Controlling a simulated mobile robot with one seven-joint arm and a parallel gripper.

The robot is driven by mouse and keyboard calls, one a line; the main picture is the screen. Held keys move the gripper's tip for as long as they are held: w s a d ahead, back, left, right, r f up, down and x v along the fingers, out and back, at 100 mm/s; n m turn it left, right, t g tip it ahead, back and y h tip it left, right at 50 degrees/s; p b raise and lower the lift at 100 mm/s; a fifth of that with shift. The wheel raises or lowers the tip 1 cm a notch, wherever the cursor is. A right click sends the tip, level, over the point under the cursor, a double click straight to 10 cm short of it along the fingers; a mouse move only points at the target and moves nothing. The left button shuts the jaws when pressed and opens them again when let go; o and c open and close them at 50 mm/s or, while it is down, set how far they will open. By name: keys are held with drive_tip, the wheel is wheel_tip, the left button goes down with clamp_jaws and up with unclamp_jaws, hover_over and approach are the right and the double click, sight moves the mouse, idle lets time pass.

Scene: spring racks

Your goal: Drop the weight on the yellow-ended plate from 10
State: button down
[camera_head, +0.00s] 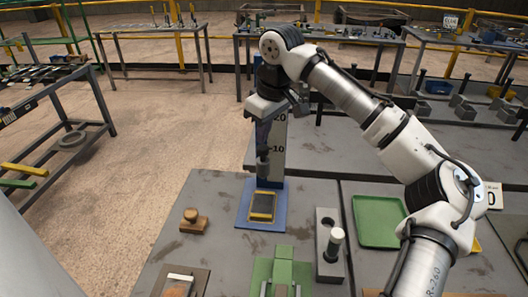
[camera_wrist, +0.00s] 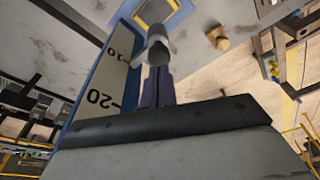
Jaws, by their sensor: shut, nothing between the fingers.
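The plate with yellow ends (camera_head: 262,207) and a dark middle lies on the blue base (camera_head: 243,216) of an upright scale post (camera_head: 278,160) marked 10 and 20. A grey cylindrical weight (camera_head: 262,170) shows above the plate, in front of the post near the 10 mark. It also shows in the wrist view (camera_wrist: 158,48), just beyond my fingertips. My gripper (camera_head: 262,148) points down beside the post; its dark fingers (camera_wrist: 157,85) are shut with nothing between them. I cannot tell whether the fingertips touch the weight. Part of the plate (camera_wrist: 155,10) shows behind the weight.
A wooden knobbed block (camera_head: 193,220) stands left of the base. A grey holder (camera_head: 326,262) with a pale cylinder (camera_head: 336,238) and a green tray (camera_head: 380,222) are to the right. A green fixture (camera_head: 282,268) is in front. Open floor lies left of the table.

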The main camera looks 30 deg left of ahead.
sight(264, 157)
drive_tip(key=shift+f, duration=0.1)
drive_tip(key=shift+f+b, duration=0.55)
drive_tip(key=shift+f, duration=0.7)
drive_tip(key=shift+r, duration=0.1)
